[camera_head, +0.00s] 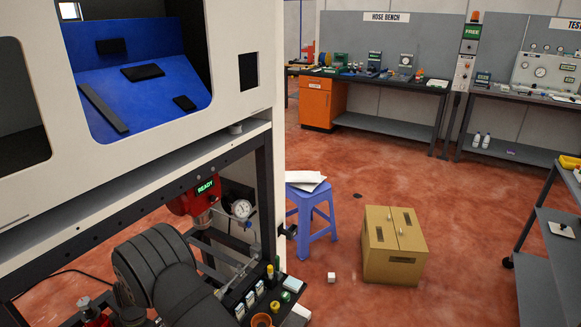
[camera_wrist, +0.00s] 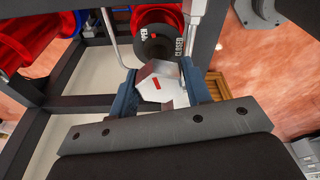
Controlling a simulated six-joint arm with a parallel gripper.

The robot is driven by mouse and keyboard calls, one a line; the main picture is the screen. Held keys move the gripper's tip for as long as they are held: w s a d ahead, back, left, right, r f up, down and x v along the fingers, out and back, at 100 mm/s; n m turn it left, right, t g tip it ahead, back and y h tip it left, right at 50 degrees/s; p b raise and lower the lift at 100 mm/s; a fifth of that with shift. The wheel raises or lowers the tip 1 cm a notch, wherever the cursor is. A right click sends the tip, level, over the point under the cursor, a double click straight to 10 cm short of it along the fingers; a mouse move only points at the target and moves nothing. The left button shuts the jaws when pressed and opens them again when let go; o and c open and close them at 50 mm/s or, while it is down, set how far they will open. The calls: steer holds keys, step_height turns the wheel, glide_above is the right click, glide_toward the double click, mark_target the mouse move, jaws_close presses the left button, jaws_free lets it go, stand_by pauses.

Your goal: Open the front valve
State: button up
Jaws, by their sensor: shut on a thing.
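The front valve has a dark round dial (camera_wrist: 160,42) marked OPEN and CLOSED on a red body (camera_wrist: 158,15) in the wrist view. Its silver, angular handle (camera_wrist: 160,88) carries a short red mark and stands in front of the dial. My gripper (camera_wrist: 162,86) is shut on this handle, with one blue finger on each side. The dial's lower part is hidden behind the handle. In the head view my dark arm reaches low at the left, and its gripper and the handle cannot be made out there.
A red unit with a green READY display (camera_head: 205,186) and a round pressure gauge (camera_head: 241,208) sit under the cabinet. Frame bars (camera_wrist: 68,100) stand close to the valve. A small tray (camera_head: 268,298) holds several items. A blue stool (camera_head: 314,208) and a cardboard box (camera_head: 392,240) stand on the floor.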

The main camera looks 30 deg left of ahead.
stand_by(0.3)
steer(key=shift+n+h, duration=0.3)
steer(key=shift+n, duration=1.3)
steer(key=o, duration=1)
steer(key=shift+c, duration=0.2)
steer(key=shift+s+d+v, duration=0.1)
steer(key=shift+s+v, duration=0.15)
steer(key=shift+v, duration=0.9)
steer(key=shift+s+d+v, duration=0.1)
steer(key=shift+s+v, duration=0.1)
steer(key=shift+v, duration=0.95)
steer(key=shift+s+d+v, duration=0.1)
steer(key=shift+s+v, duration=0.15)
steer(key=shift+v, duration=0.85)
steer(key=shift+r, duration=0.1)
